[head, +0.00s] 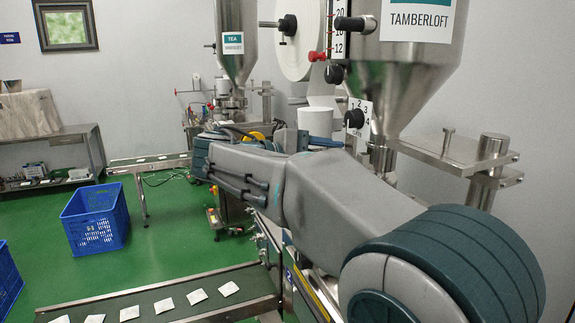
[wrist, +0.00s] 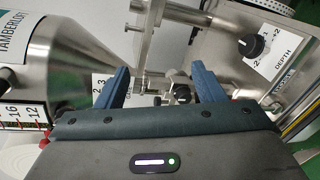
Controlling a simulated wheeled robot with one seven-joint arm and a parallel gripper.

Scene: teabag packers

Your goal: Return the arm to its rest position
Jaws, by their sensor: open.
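My gripper (wrist: 161,86) shows in the wrist view with its two blue fingers spread apart and nothing between them. It faces the steel parts of the packing machine, with the metal hopper (wrist: 75,50) to the left and the depth dial (wrist: 255,44) to the right. In the head view my arm stretches from the lower right toward the machine.
The large TAMBERLOFT hopper (head: 415,75) and a steel bracket (head: 455,150) stand close beside my arm. A conveyor (head: 195,310) with several teabags runs below left. A blue crate (head: 95,218) stands on the green floor (head: 165,240), which is mostly clear around it.

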